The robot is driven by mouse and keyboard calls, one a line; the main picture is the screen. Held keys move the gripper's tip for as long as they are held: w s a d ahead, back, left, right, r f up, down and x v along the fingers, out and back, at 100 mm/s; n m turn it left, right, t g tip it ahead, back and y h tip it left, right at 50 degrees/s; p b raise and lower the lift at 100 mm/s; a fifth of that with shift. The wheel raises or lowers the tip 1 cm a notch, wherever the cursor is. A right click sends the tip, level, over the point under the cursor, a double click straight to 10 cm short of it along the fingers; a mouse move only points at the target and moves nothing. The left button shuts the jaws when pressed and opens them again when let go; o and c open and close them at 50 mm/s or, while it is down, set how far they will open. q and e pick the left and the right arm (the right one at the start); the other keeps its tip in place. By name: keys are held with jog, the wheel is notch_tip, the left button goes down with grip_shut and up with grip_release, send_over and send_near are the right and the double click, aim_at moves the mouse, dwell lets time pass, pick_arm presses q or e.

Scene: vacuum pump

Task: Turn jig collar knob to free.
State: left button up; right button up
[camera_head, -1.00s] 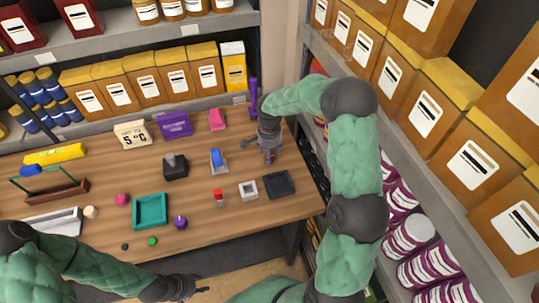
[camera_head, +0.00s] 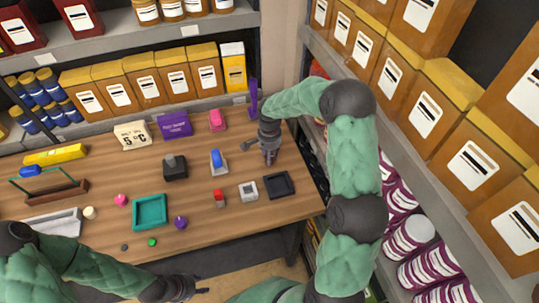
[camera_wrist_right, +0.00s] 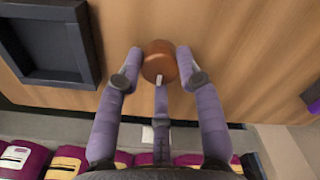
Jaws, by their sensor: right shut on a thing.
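A round copper-brown knob (camera_wrist_right: 159,62) with a white mark on its near edge sits over the wooden surface in the right wrist view. My right gripper (camera_wrist_right: 158,70) is shut on it, with fingers on its left and right sides and a third finger below. In the head view my right gripper (camera_head: 270,156) points down at the right part of the table and hides the knob. My left gripper (camera_head: 198,286) is off the table's front edge, empty, with its fingers apart.
A blue-topped piece (camera_head: 217,160) stands to the left. Shelves with boxes border the back and right.

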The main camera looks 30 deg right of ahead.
jog(key=n, duration=0.4)
jog(key=n+p, duration=0.1)
jog(key=n, duration=0.3)
jog(key=shift+n, duration=0.4)
jog(key=n+p, duration=0.1)
jog(key=n, duration=0.3)
jog(key=shift+n, duration=0.3)
jog(key=shift+n+p, duration=0.5)
jog(key=shift+n, duration=1.5)
jog(key=o, duration=1.1)
jog(key=shift+o, duration=0.2)
jog(key=shift+r, duration=0.15)
